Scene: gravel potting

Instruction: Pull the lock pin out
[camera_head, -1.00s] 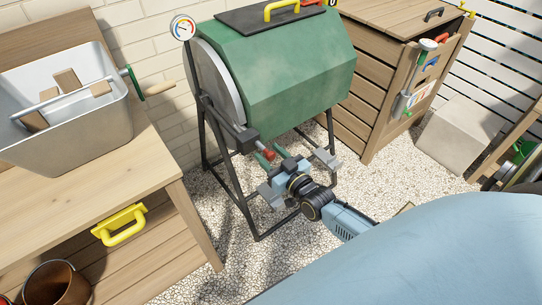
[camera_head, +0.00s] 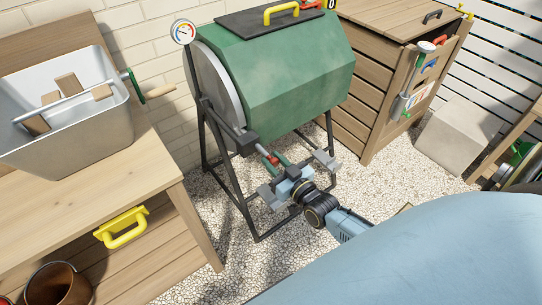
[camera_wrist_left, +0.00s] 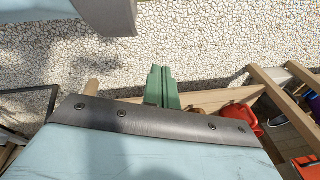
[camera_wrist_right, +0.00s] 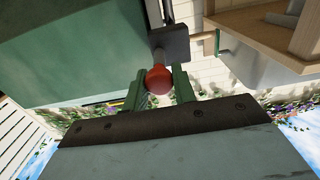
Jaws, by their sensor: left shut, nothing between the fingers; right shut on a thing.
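The lock pin has a red knob (camera_head: 273,160) on a grey rod. It sticks out of a dark block (camera_head: 246,143) on the frame of the green drum (camera_head: 275,75). My right gripper (camera_head: 279,162) is shut on the red knob. In the right wrist view the knob (camera_wrist_right: 158,79) sits between the two green fingers (camera_wrist_right: 160,86), with the rod running up to the block. How much of the pin is still inside the block cannot be seen. My left gripper (camera_wrist_left: 163,85) is shut and empty above the ground, outside the head view.
A wooden bench (camera_head: 90,205) with a metal bin (camera_head: 75,125) stands at left, and a yellow handle (camera_head: 122,227) on its front. A wooden cabinet (camera_head: 365,75) stands behind the drum at right. Black frame legs (camera_head: 238,200) stand close to my right gripper over gravel.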

